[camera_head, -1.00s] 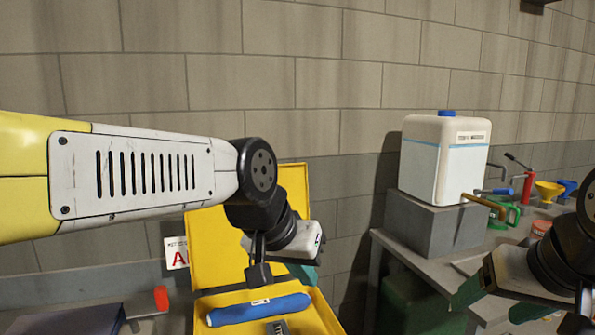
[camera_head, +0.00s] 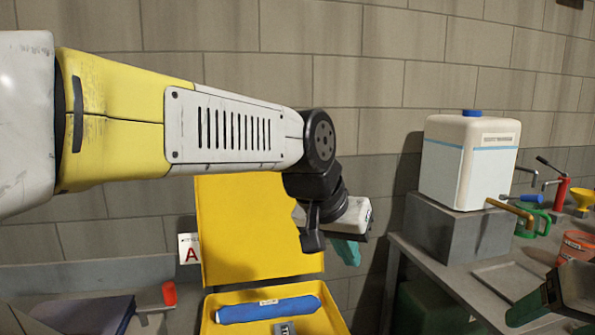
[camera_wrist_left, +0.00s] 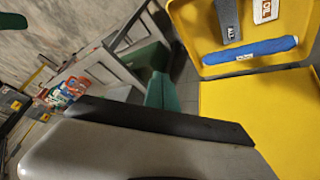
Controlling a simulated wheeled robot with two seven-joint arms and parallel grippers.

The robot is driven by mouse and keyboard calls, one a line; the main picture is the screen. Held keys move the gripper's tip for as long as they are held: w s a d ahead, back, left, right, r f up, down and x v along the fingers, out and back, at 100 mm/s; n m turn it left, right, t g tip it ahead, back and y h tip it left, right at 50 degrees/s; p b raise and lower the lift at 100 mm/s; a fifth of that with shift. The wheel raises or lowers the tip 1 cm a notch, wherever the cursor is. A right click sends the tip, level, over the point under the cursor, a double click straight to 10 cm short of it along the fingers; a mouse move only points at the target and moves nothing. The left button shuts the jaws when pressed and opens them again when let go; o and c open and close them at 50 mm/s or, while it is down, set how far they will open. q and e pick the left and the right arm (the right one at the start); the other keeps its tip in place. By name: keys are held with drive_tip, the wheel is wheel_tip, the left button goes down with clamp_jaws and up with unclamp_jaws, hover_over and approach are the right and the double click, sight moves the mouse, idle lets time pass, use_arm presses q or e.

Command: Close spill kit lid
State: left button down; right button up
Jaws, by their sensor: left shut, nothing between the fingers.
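The spill kit is a yellow box (camera_head: 209,318) at the bottom centre of the head view. Its yellow lid (camera_head: 240,230) stands open, upright at the back against the wall. A blue roll (camera_head: 265,309) and a grey item (camera_head: 285,328) lie inside. My left gripper (camera_head: 348,256), with teal fingers, is shut and empty beside the lid's right edge. In the left wrist view the lid (camera_wrist_left: 265,120) fills the lower right and the box (camera_wrist_left: 185,20) is above it. My right gripper (camera_head: 553,318) is at the lower right, fingers apart, partly cut off.
A white tank (camera_head: 468,160) stands on a grey block (camera_head: 445,228) on the bench at right. A red bucket (camera_head: 577,247), a green can and a yellow funnel (camera_head: 581,197) are farther right. A sign (camera_head: 189,249) is left of the lid. A brick wall is behind.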

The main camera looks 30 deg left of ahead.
use_arm(q)
drive_tip(key=w+a+r+n+g+y, duration=0.1)
drive_tip(key=w+a+r+n+y, duration=0.1)
drive_tip(key=w+a+r, duration=0.75)
drive_tip(key=w+a+r+n+y, duration=0.1)
drive_tip(key=w+a+r, duration=0.5)
drive_tip(key=w, duration=0.6)
drive_tip(key=w+a+f+n+g+y, duration=0.1)
drive_tip(key=w+a+n, duration=0.2)
drive_tip(key=a, duration=0.8)
drive_tip(key=w+a+f+n+g, duration=0.1)
drive_tip(key=w+a+n, duration=0.1)
drive_tip(key=a, duration=0.9)
wheel_tip(320, 180, down, 9)
drive_tip(key=shift+s+f, duration=0.1)
drive_tip(key=shift+s, duration=0.05)
